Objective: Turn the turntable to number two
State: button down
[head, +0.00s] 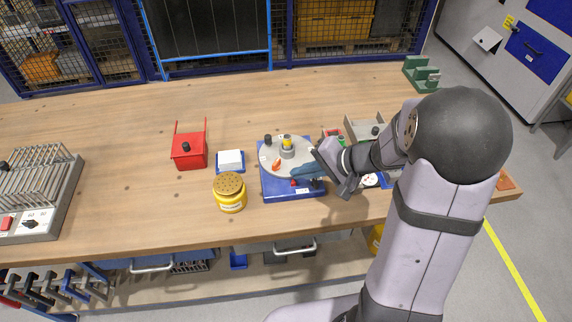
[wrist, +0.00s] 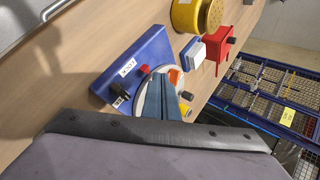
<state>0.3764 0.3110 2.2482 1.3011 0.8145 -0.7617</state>
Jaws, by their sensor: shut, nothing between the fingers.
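The turntable is a round light-grey disc (head: 268,156) on a blue base (head: 276,190). The disc carries a dark knob (head: 267,140) at its far left edge, a grey hub with a yellow top (head: 287,144) and an orange piece (head: 277,164). A red knob and a dark part sit on the base's near edge. My gripper (head: 294,173) reaches in from the right, its blue fingers low over the disc's near right side. In the wrist view the fingers (wrist: 162,80) are together and empty, covering much of the disc. Contact cannot be told. No number is readable.
A yellow tin (head: 230,200) with a perforated lid, a white-topped blue box (head: 230,160) and a red holder (head: 189,150) stand left of the turntable. A grey tray (head: 362,128) is behind my wrist. A grey rack (head: 60,205) is far left. The table's middle-back is clear.

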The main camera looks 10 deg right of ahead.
aim_at(275, 167)
jog(key=shift+w+a+f+p, duration=0.15)
jog(key=shift+w+a+p, duration=0.3)
jog(key=shift+w+a, duration=0.4)
jog(key=shift+w+a+f+p, duration=0.15)
jog(key=shift+w+a+p, duration=0.35)
jog(key=shift+a, duration=0.45)
jog(key=shift+w+b, duration=0.1)
jog(key=shift+b, duration=0.2)
jog(key=shift+w+a+f+m+b, duration=0.25)
jog(key=shift+a+b, duration=0.2)
jog(key=shift+b, duration=0.45)
jog(key=shift+w+a+r+m+t+h+b, duration=0.1)
jog(key=shift+a+r+m+t+h+b, duration=0.2)
jog(key=shift+m+h+b, duration=0.1)
jog(key=shift+d, duration=0.1)
